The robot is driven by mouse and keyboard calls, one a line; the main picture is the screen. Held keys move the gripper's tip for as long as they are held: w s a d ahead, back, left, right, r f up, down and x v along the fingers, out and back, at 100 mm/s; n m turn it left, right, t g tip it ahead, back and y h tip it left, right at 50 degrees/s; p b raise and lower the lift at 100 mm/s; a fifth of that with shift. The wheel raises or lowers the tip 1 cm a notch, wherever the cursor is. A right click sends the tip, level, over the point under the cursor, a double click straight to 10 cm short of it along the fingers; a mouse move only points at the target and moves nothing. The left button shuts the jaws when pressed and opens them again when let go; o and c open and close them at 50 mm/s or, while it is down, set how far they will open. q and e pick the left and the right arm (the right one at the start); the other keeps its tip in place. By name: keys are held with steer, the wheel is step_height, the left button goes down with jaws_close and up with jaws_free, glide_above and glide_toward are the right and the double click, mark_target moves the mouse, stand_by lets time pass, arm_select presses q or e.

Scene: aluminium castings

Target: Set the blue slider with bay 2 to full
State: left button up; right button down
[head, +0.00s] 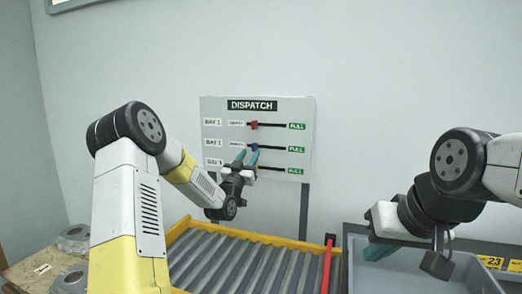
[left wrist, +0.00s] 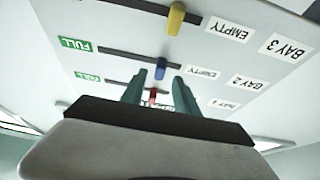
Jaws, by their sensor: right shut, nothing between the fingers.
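The blue slider (head: 253,147) sits on the BAY 2 track of the DISPATCH board (head: 221,103), near its EMPTY end, away from the green FULL label (head: 295,149). In the left wrist view the blue slider (left wrist: 160,69) shows at the gap between the fingertips. My left gripper (head: 247,156) is open at the board. Its teal fingers (left wrist: 157,82) stand apart on either side of the slider's lower end; I cannot tell whether they touch it. My right gripper (head: 378,252) is shut and empty, far from the board at the right.
The red slider (head: 254,125) is on the track above. The yellow slider (left wrist: 175,18) is on the BAY 3 track. A roller conveyor (head: 205,236) with yellow rails lies below the board. A grey bin (head: 352,238) stands at the right. Castings (head: 73,236) lie at the left.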

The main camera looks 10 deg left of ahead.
mark_target(253, 148)
arm_select(q)
steer(key=shift+x, duration=2)
jaws_close()
